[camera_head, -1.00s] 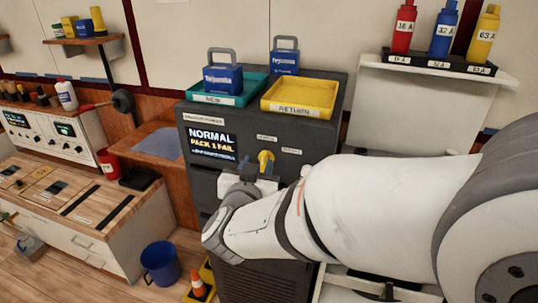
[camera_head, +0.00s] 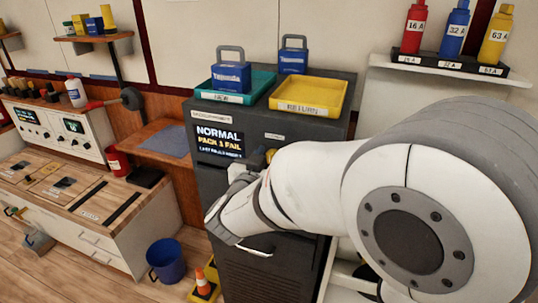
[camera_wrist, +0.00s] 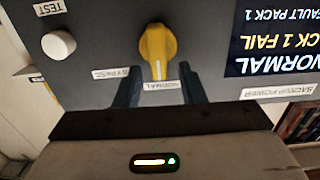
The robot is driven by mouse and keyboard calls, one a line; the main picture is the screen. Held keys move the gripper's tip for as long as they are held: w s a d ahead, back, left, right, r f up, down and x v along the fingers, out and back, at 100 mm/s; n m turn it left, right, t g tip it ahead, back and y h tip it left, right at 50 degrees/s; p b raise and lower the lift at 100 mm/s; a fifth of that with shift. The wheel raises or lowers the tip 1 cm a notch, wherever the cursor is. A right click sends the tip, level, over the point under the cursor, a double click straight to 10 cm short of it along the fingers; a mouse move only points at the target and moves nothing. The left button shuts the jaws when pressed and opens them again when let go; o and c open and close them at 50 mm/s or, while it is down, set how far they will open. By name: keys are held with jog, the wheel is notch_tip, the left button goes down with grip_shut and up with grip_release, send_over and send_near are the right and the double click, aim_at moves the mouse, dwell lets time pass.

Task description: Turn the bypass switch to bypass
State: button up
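The yellow bypass switch (camera_wrist: 158,50) is a rotary knob on the dark cabinet front. In the wrist view, which is upside down to the labels, its pointer lies at the NORMAL label (camera_wrist: 163,86). The BYPASS label (camera_wrist: 117,73) is to the left of it in that view. My gripper (camera_wrist: 160,90) is open, its two dark fingers apart on either side of the NORMAL label, with the knob just beyond the fingertips. In the head view my arm hides most of the knob, and only a bit of yellow (camera_head: 270,155) shows.
The display (camera_head: 218,142) reads NORMAL, PACK 1 FAIL. A white TEST button (camera_wrist: 58,45) sits beside the knob. On the cabinet top (camera_head: 262,107) are a teal tray (camera_head: 232,98) and a yellow RETURN tray (camera_head: 308,106). A blue bucket (camera_head: 166,262) stands on the floor.

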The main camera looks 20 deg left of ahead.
jog(key=c, duration=0.7)
grip_shut()
jog(key=shift+f, duration=0.1)
